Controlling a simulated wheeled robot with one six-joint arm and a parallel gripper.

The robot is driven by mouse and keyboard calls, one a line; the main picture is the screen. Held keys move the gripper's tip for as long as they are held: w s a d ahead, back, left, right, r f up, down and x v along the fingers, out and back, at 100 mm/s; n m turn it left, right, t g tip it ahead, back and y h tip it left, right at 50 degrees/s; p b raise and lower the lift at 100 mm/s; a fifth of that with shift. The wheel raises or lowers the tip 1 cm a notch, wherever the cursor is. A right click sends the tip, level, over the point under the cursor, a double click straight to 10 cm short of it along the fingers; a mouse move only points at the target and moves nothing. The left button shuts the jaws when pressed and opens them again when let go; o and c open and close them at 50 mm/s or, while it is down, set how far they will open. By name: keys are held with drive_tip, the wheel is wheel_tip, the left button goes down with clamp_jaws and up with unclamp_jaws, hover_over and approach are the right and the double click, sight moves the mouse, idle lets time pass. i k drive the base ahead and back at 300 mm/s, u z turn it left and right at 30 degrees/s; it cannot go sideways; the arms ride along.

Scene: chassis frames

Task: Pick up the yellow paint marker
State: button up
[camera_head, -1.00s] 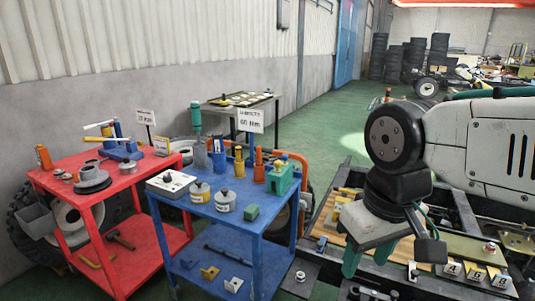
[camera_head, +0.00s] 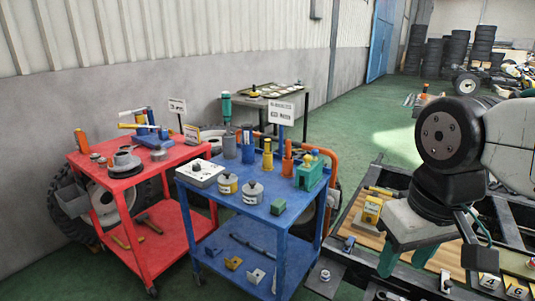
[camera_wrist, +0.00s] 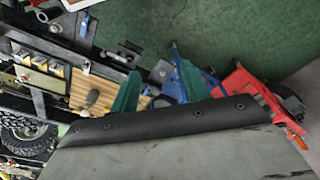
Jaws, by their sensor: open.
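A slim yellow upright item (camera_head: 267,156), which looks like the yellow paint marker, stands on the blue cart's top (camera_head: 232,200) in the head view. My gripper (camera_head: 406,260) is open and empty, with green fingers pointing down, to the right of the blue cart and well apart from the marker. In the wrist view my gripper (camera_wrist: 157,88) shows both fingers apart with nothing between them. I cannot make out the marker in the wrist view.
The cart top also holds a green block (camera_head: 278,207), a green holder (camera_head: 309,176), two round tins and a sign (camera_head: 282,107). A red cart (camera_head: 130,180) stands left. A chassis frame with a wooden board (camera_head: 360,228) lies under my gripper.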

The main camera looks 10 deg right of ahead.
sight(268, 142)
drive_tip(key=k, duration=0.6)
drive_tip(key=u, duration=0.75)
drive_tip(key=i, duration=0.9)
drive_tip(key=u, duration=0.8)
drive_tip(key=i, duration=1.15)
drive_tip(key=z, duration=0.6)
drive_tip(key=i, duration=0.75)
drive_tip(key=z, duration=1.2)
drive_tip(key=i, duration=0.5)
drive_tip(key=z, duration=0.5)
